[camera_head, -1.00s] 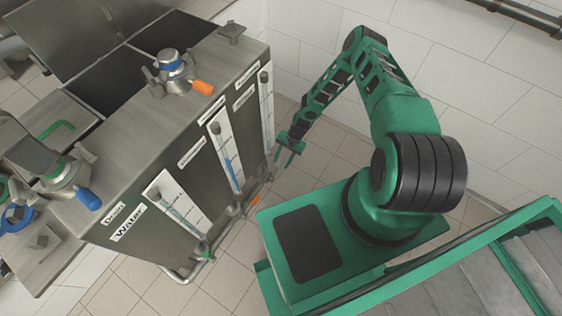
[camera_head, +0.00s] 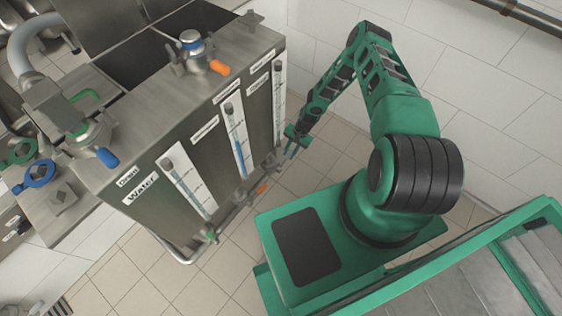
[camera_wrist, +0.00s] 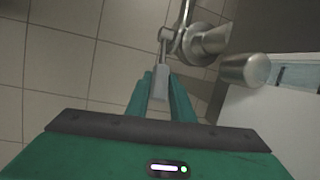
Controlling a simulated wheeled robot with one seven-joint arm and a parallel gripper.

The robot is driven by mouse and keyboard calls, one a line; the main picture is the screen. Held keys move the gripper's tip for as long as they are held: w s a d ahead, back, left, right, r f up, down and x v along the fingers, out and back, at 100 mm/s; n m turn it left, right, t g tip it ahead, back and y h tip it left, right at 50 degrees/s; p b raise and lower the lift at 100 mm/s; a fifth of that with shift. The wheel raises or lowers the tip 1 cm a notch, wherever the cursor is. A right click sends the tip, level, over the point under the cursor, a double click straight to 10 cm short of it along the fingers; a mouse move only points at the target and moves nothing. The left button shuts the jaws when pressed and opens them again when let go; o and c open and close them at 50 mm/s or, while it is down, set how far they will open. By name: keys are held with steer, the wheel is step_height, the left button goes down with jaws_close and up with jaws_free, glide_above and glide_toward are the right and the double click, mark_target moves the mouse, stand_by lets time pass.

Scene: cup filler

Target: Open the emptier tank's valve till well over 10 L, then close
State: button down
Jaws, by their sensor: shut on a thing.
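A steel tank unit (camera_head: 130,225) marked "Water" stands at the left in the head view. Its front carries a left gauge (camera_head: 188,189), a middle gauge (camera_head: 237,138) and a right gauge (camera_head: 279,95). Blue liquid shows in the lower part of the middle tube; the other levels are too small to read. Green (camera_head: 210,236) and orange (camera_head: 262,188) valve handles sit low on the front. My gripper (camera_head: 289,146) is at the low right front. In the wrist view my gripper (camera_wrist: 160,82) is shut on the grey lever (camera_wrist: 160,80) of a metal valve (camera_wrist: 200,42).
Orange (camera_head: 220,67) and blue (camera_head: 107,158) handled fittings stand on top of the unit. A metal cylinder (camera_wrist: 245,69) is close right of my fingers in the wrist view. Tiled floor (camera_head: 120,270) is open before the unit; a white tiled wall (camera_head: 480,60) stands behind my arm.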

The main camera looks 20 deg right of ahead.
steer(key=shift+s+d+r, duration=0.15)
steer(key=shift+d, duration=0.1)
steer(key=c, duration=1.6)
jaws_free()
steer(key=shift+o, duration=0.2)
steer(key=shift+a, duration=0.2)
steer(key=shift+r, duration=0.15)
steer(key=v, duration=1)
steer(key=shift+r, duration=0.25)
